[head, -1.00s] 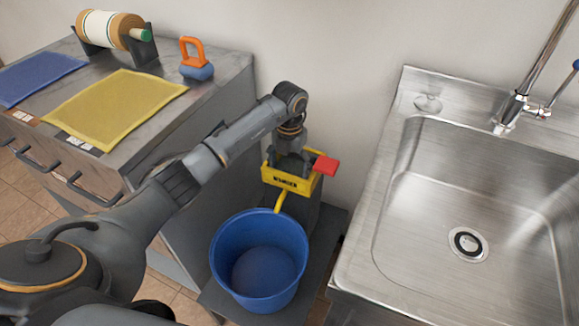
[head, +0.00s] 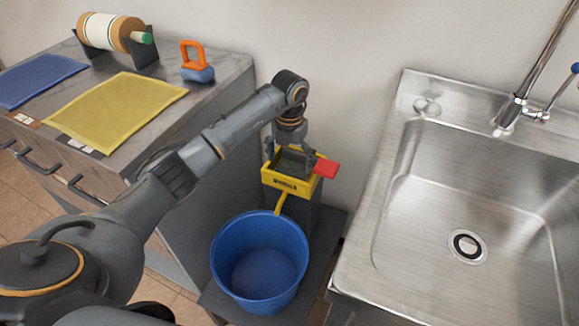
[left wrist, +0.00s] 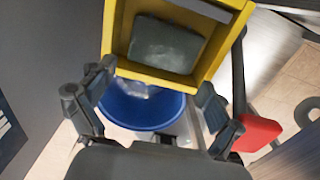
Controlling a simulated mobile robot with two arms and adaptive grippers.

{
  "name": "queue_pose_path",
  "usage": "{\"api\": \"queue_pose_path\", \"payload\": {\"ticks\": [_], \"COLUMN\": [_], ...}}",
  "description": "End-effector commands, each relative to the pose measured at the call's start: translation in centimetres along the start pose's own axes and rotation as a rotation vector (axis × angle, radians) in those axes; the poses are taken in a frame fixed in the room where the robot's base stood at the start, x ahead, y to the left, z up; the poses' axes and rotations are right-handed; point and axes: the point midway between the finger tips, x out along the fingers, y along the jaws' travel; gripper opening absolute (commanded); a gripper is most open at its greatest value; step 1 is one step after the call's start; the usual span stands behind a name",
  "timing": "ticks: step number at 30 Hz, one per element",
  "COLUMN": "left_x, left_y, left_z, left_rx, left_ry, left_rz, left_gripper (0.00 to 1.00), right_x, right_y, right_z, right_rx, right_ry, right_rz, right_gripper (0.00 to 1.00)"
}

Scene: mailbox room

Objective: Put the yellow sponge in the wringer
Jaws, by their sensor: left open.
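The yellow wringer (head: 288,186) stands behind the blue bucket, with a red handle (head: 326,168) on its right. My left gripper (head: 289,150) is open just above the wringer, its fingers spread over the wringer's opening. In the left wrist view the wringer (left wrist: 114,30) is a yellow frame, and a grey-green block (left wrist: 165,45) lies inside it. The block is apart from my open left gripper (left wrist: 157,80). I see no yellow face on it, so I cannot tell whether it is the sponge. My right gripper is not in view.
The blue bucket (head: 259,250) stands in front of the wringer. A steel sink (head: 440,190) is on the right. The counter on the left holds a yellow cloth (head: 115,108), a blue cloth (head: 38,80), a roll (head: 108,31) and an orange-handled blue object (head: 197,72).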

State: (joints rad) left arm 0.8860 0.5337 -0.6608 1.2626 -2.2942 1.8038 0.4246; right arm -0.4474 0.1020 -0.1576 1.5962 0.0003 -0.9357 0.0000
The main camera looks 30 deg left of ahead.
Motion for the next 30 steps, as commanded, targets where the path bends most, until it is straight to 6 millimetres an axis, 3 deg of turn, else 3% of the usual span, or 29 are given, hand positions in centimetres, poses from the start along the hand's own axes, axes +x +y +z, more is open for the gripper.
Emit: {"api": "queue_pose_path", "payload": {"ticks": [1, 6, 12, 30], "left_x": [-1.5, -5.1, -7.9, -8.7], "left_y": [0.1, 0.1, 0.0, 0.0], "left_z": [0.1, 0.1, 0.1, 0.0], "left_rx": [0.0, 0.0, 0.0, 0.0], "left_ry": [-0.005, -0.004, -0.002, 0.001], "left_rz": [0.002, 0.002, 0.001, 0.001], "left_gripper": [0.91, 0.91, 0.91, 0.91], "right_x": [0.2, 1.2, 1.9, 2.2], "right_y": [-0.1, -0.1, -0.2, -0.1], "right_z": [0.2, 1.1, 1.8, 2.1], "right_rx": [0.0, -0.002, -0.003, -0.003], "right_ry": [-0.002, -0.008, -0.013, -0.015], "right_rz": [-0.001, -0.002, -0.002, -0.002], "right_gripper": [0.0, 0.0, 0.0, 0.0]}}
